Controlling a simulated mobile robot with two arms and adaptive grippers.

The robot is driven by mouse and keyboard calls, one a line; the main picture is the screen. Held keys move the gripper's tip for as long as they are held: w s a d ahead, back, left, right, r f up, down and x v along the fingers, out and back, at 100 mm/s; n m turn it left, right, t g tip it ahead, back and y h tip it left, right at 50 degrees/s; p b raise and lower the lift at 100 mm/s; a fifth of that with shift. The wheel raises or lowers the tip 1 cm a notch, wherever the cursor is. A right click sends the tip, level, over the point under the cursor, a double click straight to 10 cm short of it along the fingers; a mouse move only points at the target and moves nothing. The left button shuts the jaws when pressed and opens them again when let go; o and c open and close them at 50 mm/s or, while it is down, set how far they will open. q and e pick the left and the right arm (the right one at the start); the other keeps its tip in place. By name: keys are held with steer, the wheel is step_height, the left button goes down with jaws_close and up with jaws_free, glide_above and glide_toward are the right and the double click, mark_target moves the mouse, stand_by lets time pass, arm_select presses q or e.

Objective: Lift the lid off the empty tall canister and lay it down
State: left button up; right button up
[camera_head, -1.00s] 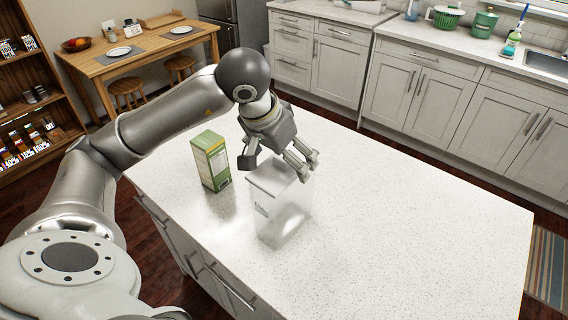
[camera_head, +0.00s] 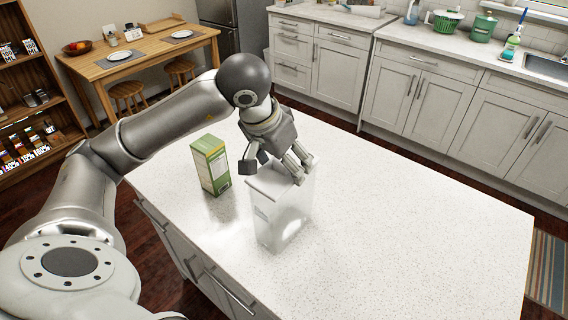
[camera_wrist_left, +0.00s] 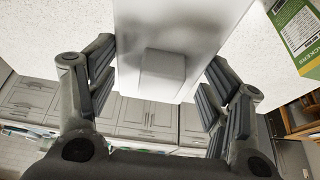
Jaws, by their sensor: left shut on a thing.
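The tall canister (camera_head: 283,224) is clear and boxy, with a faint label on its side, and stands on the white counter. Its pale square lid (camera_head: 272,181) is on top, at the canister's mouth. My left gripper (camera_head: 275,170) comes down over the lid, with its fingers on opposite sides, shut on it. The left wrist view shows the lid (camera_wrist_left: 190,22) between the finger pads, with a grey block (camera_wrist_left: 162,72) in the middle. I cannot tell whether there is a gap under the lid. My right gripper is not in view.
A green carton (camera_head: 211,165) stands on the counter, left of the canister. The white counter (camera_head: 420,230) is bare to the right of the canister. Its front edge is close on the canister's near-left side.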

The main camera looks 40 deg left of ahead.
arm_select(q)
steer(key=shift+r, duration=0.15)
steer(key=shift+r+b, duration=0.5)
steer(key=shift+r, duration=0.4)
steer(key=s+d+r+p, duration=0.3)
steer(key=s+r, duration=1)
steer(key=r, duration=0.1)
steer(key=shift+s+d+r+p, duration=0.15)
steer(key=shift+s+r+p, duration=0.05)
steer(key=shift+s+p, duration=0.1)
